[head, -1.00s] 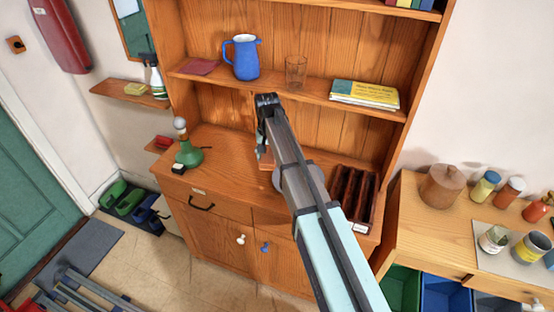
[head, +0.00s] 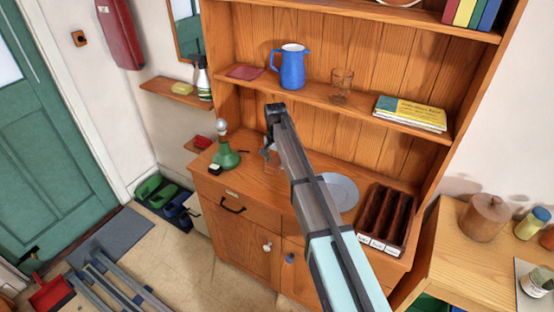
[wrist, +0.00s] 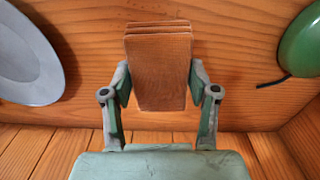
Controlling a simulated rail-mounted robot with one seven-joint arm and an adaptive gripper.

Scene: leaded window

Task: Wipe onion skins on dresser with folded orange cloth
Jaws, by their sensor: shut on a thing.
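My gripper (wrist: 160,85) is shut on the folded orange cloth (wrist: 160,65), an orange-brown layered block between the two fingers in the wrist view. In the head view my gripper (head: 267,153) hangs at the dresser top (head: 256,182), just right of the green lamp, with part of the cloth (head: 272,165) showing below it. I cannot tell whether the cloth touches the wood. I see no onion skins in either view; my arm hides part of the dresser top.
The green lamp (head: 226,157) stands left of my gripper, with a small black item (head: 214,169) by it. A grey plate (head: 342,191) and a dark divided tray (head: 386,218) lie to the right. The shelf above holds a blue jug (head: 291,68) and a glass (head: 341,85).

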